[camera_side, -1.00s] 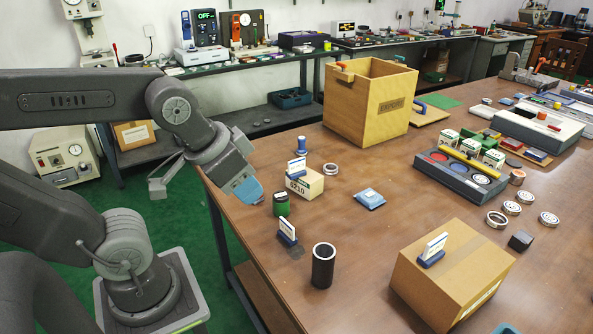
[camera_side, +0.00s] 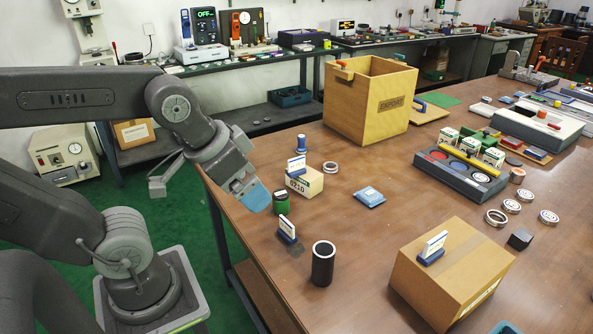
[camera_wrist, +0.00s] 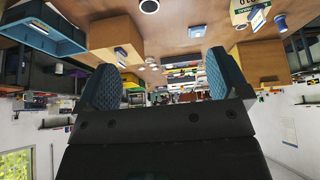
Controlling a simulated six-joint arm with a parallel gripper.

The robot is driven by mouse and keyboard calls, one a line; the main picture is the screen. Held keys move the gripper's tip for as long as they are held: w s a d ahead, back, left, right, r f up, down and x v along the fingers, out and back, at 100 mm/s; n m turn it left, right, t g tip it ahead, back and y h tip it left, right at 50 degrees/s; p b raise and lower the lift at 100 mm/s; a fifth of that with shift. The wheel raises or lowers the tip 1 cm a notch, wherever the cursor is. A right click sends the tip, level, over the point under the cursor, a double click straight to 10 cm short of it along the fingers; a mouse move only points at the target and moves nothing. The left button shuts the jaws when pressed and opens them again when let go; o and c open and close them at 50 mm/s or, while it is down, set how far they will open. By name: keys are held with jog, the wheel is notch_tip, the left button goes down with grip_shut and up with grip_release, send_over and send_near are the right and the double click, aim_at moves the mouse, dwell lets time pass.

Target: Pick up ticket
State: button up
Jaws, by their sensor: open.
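White tickets stand upright in blue holders at three places in the side view. One ticket (camera_side: 297,166) is on a small carton marked 0210 (camera_side: 305,182). One ticket (camera_side: 287,229) stands on the table near a black tube (camera_side: 323,264). One ticket (camera_side: 433,245) is on a large cardboard box (camera_side: 452,275). Which one the task means, I cannot tell. My gripper (camera_side: 258,196) is above the table's left edge, left of the small carton and apart from all the tickets. In the wrist view its blue-padded fingers (camera_wrist: 160,82) are spread with nothing between them.
A green jar (camera_side: 281,203) stands below the fingertips in the picture. Bare table surrounds the packet.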

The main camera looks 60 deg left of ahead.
jog(key=w+a+r+n+g+y, duration=0.1)
jog(key=w+a+r+n, duration=0.15)
jog(key=w, duration=0.35)
jog(key=w+a+r+n+g, duration=0.1)
jog(key=w+a+n, duration=0.3)
jog(key=w, duration=0.2)
jog(key=n+g, duration=0.4)
jog(key=n, duration=0.8)
send_over(296, 169)
jog(key=shift+m, duration=0.25)
jog(key=f, duration=2)
jog(key=shift+w+a+f, duration=0.2)
jog(key=shift+w+f, duration=0.15)
jog(key=shift+f, duration=0.05)
jog(key=shift+s+a+f, duration=0.1)
jog(key=shift+s+f, duration=0.05)
jog(key=shift+f, duration=2.7)
jog(key=shift+c, duration=0.3)
jog(key=c, duration=1)
jog(key=shift+c, duration=0.2)
